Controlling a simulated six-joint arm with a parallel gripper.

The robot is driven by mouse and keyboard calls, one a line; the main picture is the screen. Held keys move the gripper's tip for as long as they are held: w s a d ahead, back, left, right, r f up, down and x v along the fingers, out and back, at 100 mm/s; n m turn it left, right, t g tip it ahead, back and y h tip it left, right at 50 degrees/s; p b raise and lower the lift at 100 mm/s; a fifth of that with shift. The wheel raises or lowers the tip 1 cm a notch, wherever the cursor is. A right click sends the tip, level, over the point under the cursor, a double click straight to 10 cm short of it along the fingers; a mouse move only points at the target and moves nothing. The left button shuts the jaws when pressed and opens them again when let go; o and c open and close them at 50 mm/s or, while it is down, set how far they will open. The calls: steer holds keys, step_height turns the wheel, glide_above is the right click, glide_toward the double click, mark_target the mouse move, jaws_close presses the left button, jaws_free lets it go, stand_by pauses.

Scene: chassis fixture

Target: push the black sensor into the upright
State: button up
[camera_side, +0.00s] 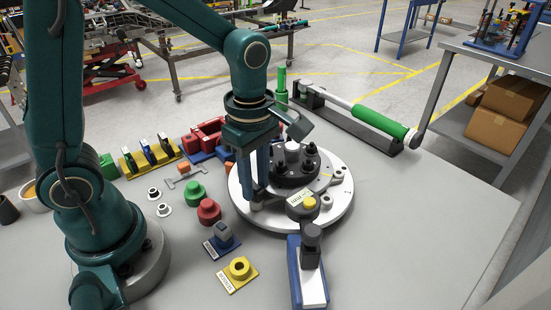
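My gripper (258,200) points straight down over the left part of a round white turntable (338,208). Its blue fingers reach close to the plate, beside a black hub-like part with studs (312,165), which may be the upright. I cannot tell whether the fingers are open or hold something. I cannot pick out the black sensor with certainty; it may be hidden by the fingers. A dark round part with a yellow top (310,203) sits at the front of the turntable.
In front stand a blue-and-white device with a black knob (312,270), a yellow holder (238,268) and a blue holder (222,240). Red (209,210) and green (195,192) parts lie left. A green-handled tool (375,120) rests behind. The right tabletop is clear.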

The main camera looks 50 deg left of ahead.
steer(key=shift+r, duration=1.5)
steer(key=o, duration=0.6)
steer(key=shift+c, duration=0.2)
steer(key=shift+r, duration=2.25)
